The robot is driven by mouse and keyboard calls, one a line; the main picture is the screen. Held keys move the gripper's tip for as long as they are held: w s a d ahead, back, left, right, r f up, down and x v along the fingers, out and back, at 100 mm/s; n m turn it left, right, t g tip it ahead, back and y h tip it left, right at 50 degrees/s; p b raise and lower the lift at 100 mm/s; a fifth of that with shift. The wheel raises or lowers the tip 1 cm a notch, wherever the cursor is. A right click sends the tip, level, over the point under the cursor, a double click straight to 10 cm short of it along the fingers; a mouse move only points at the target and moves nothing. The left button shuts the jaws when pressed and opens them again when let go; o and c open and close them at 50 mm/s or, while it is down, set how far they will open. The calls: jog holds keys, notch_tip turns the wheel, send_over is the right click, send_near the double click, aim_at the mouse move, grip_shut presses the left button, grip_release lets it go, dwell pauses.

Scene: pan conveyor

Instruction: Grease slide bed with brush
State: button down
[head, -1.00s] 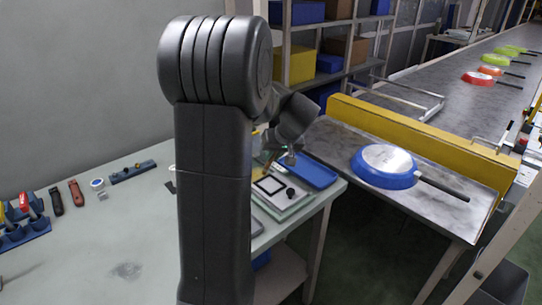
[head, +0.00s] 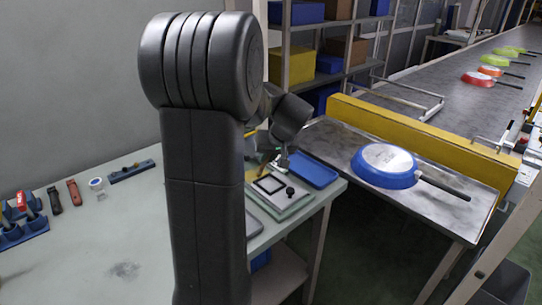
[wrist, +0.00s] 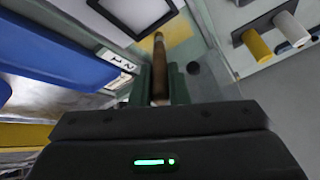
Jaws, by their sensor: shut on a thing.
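My gripper (wrist: 160,82) is shut on a brown wooden handle, which I take for the brush (wrist: 159,58). The handle stands out between the two fingers in the wrist view; its bristles cannot be made out. In the head view my gripper (head: 281,161) is small, at the far right end of the bench, above a pale fixture plate (head: 297,206) with a black-framed square and a black knob. The framed square (wrist: 133,28) also shows at the top of the wrist view. Which part is the slide bed I cannot tell.
A blue tray (head: 316,172) lies beside the fixture. A blue pan (head: 375,177) lies upside down on the metal table beyond a gap. Tools and a blue rack (head: 22,236) stand at the bench's left. Yellow and white cylinders (wrist: 257,45) show in the wrist view.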

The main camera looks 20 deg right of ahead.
jog(key=shift+s+a+b, duration=0.2)
jog(key=shift+s+a, duration=0.1)
jog(key=shift+a, duration=0.6)
jog(key=shift+s+a+b, duration=0.15)
jog(key=shift+s+a, duration=0.15)
jog(key=shift+a, duration=0.6)
jog(key=shift+w+d, duration=0.3)
jog(key=shift+d, duration=0.55)
jog(key=shift+w+d, duration=0.25)
jog(key=shift+d, duration=0.55)
jog(key=shift+w+d, duration=0.3)
jog(key=shift+d, duration=0.55)
jog(key=shift+d, duration=0.1)
jog(key=shift+w+d, duration=0.25)
jog(key=shift+d, duration=0.35)
jog(key=shift+a, duration=1.85)
jog(key=shift+a, duration=0.1)
jog(key=shift+a+b, duration=0.3)
jog(key=shift+a, duration=0.5)
jog(key=shift+a, duration=0.15)
